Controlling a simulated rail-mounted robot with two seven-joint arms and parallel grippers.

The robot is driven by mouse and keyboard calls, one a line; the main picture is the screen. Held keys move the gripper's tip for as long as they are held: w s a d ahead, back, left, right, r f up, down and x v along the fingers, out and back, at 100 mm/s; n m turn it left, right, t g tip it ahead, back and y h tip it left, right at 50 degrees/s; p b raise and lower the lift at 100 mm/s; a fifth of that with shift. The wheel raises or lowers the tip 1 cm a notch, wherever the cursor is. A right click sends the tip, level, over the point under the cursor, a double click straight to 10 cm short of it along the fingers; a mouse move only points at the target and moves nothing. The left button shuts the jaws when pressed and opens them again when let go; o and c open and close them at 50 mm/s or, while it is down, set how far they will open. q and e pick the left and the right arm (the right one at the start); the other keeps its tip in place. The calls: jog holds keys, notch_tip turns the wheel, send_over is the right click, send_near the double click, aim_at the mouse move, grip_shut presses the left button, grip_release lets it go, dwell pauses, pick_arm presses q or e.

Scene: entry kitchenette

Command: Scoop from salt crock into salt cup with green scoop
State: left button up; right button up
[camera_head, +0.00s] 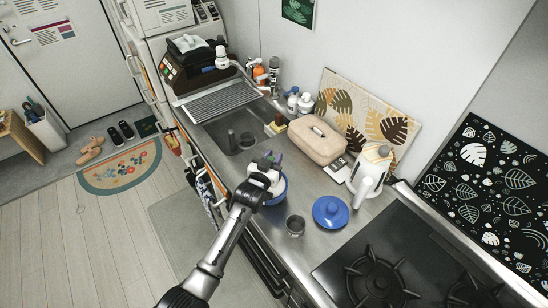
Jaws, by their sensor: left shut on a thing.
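A blue crock (281,196), which I take for the salt crock, stands on the steel counter, partly hidden behind my left gripper. My left gripper (268,172) is over the crock's opening and shut on a thin handle, apparently the green scoop; only a small dark end shows above the fingers. The scoop's bowl and the crock's contents are hidden. A small grey metal cup (295,225), likely the salt cup, stands on the counter to the right of the crock. My right gripper is not in view.
A round blue lid (331,211) lies right of the cup. A white kettle (370,172) and a beige bread box (316,139) stand behind. The sink (232,132) is beyond the crock, and the black stove (375,265) is at the lower right.

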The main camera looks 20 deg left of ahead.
pick_arm(q)
jog(key=shift+s+a+f, duration=0.1)
jog(key=shift+s+f, duration=0.05)
jog(key=shift+f, duration=0.35)
jog(key=shift+s+a+f, duration=0.1)
jog(key=shift+s+f, duration=0.05)
jog(key=shift+f, duration=0.3)
jog(key=shift+w+a+f, duration=0.1)
jog(key=shift+f, duration=0.3)
dwell(0.5)
jog(key=r+p, duration=0.2)
jog(key=r, duration=0.1)
jog(key=shift+s+d+r+p, duration=0.15)
jog(key=shift+s+d+p, duration=0.05)
jog(key=shift+p, duration=0.15)
jog(key=shift+r, duration=0.2)
